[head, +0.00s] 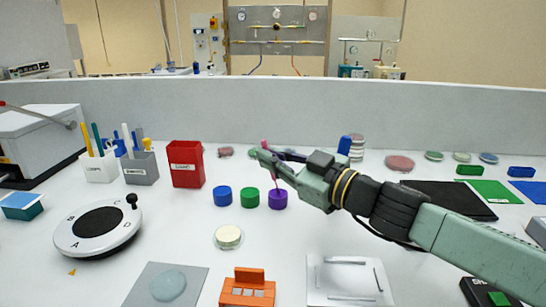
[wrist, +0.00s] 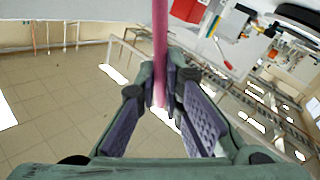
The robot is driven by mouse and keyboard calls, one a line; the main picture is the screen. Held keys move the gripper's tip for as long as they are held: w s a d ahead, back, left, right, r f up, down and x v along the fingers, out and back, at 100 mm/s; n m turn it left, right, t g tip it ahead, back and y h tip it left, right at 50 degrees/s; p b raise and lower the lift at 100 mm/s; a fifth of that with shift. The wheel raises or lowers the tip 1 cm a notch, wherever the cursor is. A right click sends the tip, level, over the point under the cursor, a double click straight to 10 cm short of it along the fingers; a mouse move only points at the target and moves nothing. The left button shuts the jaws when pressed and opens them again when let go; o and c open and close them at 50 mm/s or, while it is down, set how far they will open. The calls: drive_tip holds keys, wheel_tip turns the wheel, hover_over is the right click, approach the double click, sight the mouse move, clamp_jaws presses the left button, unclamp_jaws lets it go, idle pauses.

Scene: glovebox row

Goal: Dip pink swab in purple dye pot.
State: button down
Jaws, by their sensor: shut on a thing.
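My gripper (head: 264,156) is shut on the pink swab (head: 274,174) and holds it nearly upright, slightly tilted. In the wrist view, the pink shaft (wrist: 160,40) runs between the closed fingertips (wrist: 162,86). The purple dye pot (head: 277,199) stands on the bench just below the gripper. The swab's lower end reaches down to the pot's top; I cannot tell whether the tip is inside. The pot does not show clearly in the wrist view.
A green pot (head: 250,198) and a blue pot (head: 222,196) stand close left of the purple one. A red bin (head: 186,164) is further left. A pale round dish (head: 228,237) and an orange rack (head: 248,290) are in front.

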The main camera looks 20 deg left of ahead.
wheel_tip(320, 180, up, 7)
drive_tip(key=p, duration=0.2)
idle(0.5)
drive_tip(key=shift+f, duration=0.2)
wheel_tip(320, 180, down, 7)
drive_tip(key=b, duration=0.2)
drive_tip(key=shift+r, duration=0.15)
idle(0.3)
wheel_tip(320, 180, up, 8)
drive_tip(key=w+m+p, duration=0.1)
drive_tip(key=p, duration=0.1)
idle(1.4)
